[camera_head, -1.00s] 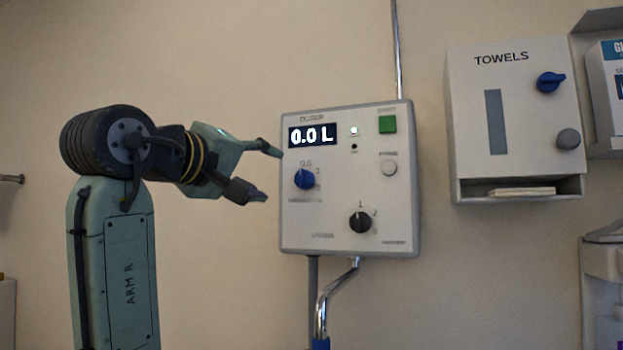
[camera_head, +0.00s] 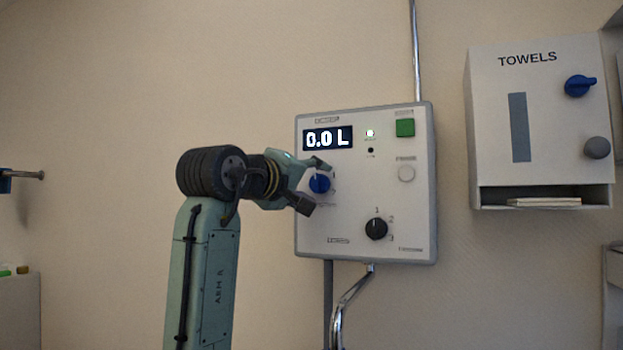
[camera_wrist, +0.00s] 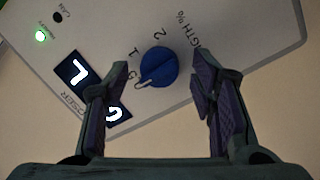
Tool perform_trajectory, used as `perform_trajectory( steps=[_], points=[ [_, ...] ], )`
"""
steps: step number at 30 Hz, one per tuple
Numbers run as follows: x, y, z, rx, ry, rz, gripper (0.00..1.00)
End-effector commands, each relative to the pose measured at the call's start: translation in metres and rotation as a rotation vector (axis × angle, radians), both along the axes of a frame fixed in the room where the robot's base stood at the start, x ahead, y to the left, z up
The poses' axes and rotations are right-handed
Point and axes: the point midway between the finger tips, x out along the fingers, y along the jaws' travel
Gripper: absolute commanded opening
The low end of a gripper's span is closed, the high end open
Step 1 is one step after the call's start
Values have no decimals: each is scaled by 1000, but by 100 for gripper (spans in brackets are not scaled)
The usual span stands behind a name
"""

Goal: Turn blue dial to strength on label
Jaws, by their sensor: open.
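The blue dial (camera_head: 320,183) is on the left side of the white dispenser panel (camera_head: 340,222), below its 0.0 L display (camera_head: 328,139). In the wrist view the blue dial (camera_wrist: 158,67) has a pale pointer mark toward the lower left, near a printed label; "1" and "2" are readable around it. My gripper (camera_head: 312,184) is open at the dial in the head view. In the wrist view its two fingers (camera_wrist: 158,95) stand apart, one on each side of the dial, with gaps. Whether they touch it I cannot tell. No strength label to match is readable.
The panel also carries a black dial (camera_head: 376,229), a green button (camera_head: 405,128), a pale button (camera_head: 406,174) and a lit indicator (camera_head: 370,133). A towel box (camera_head: 490,130) with another blue knob (camera_head: 579,86) hangs at right. The wall at left is mostly clear.

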Motion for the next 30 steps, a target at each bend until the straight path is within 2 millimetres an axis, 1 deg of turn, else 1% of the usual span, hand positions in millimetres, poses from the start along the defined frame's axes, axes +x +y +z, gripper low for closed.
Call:
perform_trajectory(
  steps=[6, 7, 27, 28, 30],
  points=[
    [0, 0, 0, 0, 0, 0, 51],
    [0, 0, 0, 0, 0, 0, 50],
    [0, 0, -1, -1, 0, 0, 5],
    [0, 0, -1, -1, 0, 0, 3],
    [0, 0, -1, 0, 0, -1, 3]
  ],
)
